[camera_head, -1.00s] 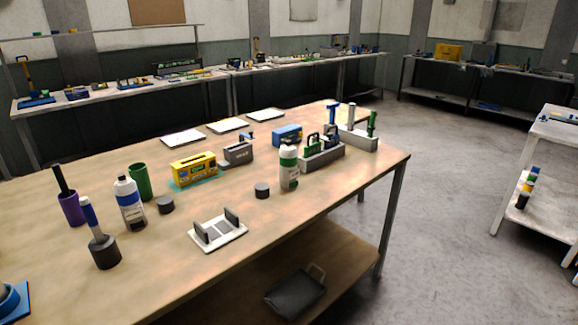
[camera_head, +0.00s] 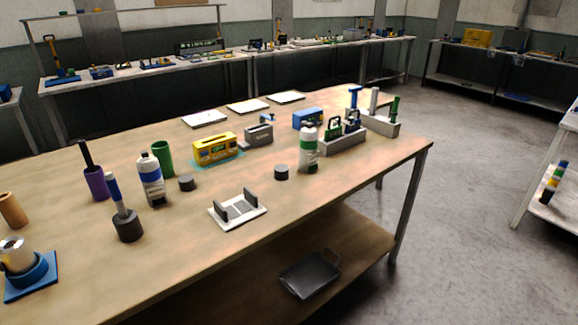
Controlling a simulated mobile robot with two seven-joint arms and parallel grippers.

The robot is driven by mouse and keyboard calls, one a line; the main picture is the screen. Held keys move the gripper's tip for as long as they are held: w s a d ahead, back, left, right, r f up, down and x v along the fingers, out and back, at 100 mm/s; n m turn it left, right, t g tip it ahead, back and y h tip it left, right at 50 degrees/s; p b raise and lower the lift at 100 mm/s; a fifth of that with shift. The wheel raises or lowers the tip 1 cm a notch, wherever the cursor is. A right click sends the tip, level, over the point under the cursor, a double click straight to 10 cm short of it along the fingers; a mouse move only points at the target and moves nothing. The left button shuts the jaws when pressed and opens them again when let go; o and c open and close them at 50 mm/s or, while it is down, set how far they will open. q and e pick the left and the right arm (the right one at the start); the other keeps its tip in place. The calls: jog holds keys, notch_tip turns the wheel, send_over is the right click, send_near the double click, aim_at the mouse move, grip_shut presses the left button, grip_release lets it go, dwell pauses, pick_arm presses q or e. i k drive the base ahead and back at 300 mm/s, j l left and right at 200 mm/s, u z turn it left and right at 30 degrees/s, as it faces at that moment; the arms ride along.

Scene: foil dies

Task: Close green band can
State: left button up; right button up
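The green band can (camera_head: 309,149) is a white bottle-shaped can with a green band, standing upright on the wooden table, right of the middle. A similar dark piece (camera_head: 187,183) lies beside a white can with a blue band (camera_head: 151,181). Neither of my grippers is in view.
The wooden table (camera_head: 330,195) also bears a white stand (camera_head: 237,210), a yellow box (camera_head: 214,146), a grey tool holder (camera_head: 343,142), a green cup (camera_head: 162,158) and a blue base with a metal cylinder (camera_head: 29,275). Open floor (camera_head: 470,190) lies to the right.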

aim_at(309, 154)
jog(key=i+l+u, duration=0.15)
jog(key=i+l, duration=0.25)
jog(key=i+l+u, duration=0.15)
jog(key=i+l, duration=0.2)
jog(key=i+l+u, duration=0.1)
jog(key=i+l, duration=0.2)
jog(key=l, duration=0.25)
jog(key=i+l+u, duration=0.15)
jog(key=i+l, duration=0.15)
jog(key=l, duration=0.25)
